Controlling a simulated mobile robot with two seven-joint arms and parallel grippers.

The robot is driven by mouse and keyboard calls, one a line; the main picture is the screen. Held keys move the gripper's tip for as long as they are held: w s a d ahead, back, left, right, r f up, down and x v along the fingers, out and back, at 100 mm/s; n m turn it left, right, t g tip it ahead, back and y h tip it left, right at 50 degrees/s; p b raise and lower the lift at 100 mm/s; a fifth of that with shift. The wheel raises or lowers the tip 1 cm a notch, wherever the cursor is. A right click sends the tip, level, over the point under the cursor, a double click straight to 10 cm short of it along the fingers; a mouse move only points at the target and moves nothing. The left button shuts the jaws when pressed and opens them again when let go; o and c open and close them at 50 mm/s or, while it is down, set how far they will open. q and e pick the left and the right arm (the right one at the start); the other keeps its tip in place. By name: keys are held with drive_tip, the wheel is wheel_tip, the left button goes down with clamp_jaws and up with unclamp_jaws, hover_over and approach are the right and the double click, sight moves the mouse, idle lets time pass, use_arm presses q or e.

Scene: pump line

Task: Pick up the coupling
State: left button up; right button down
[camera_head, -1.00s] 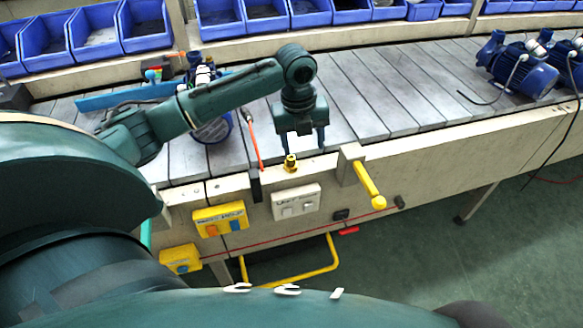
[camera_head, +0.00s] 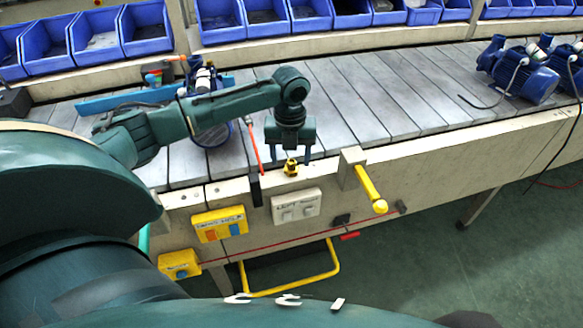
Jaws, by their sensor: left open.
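The coupling appears to be the small brass-yellow piece (camera_head: 291,169) on the pale front ledge of the conveyor. My left gripper (camera_head: 291,158) points down over it, open, with one finger to each side of the piece in the picture. The fingertips are near the height of its top. I cannot tell whether either finger touches it. My right gripper does not show.
A yellow lever (camera_head: 370,185) on a pale block stands just right of the gripper. A red-orange rod (camera_head: 255,148) rises to its left. Blue pumps (camera_head: 520,72) stand far right on the slatted conveyor (camera_head: 370,95). Blue bins (camera_head: 217,22) line the back.

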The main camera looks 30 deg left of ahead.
sight(291, 162)
use_arm(q)
wheel_tip(291, 162, down, 4)
drive_tip(key=shift+d+r, duration=0.1)
drive_tip(key=shift+r, duration=0.15)
drive_tip(key=shift+r, duration=0.1)
drive_tip(key=c, duration=1.1)
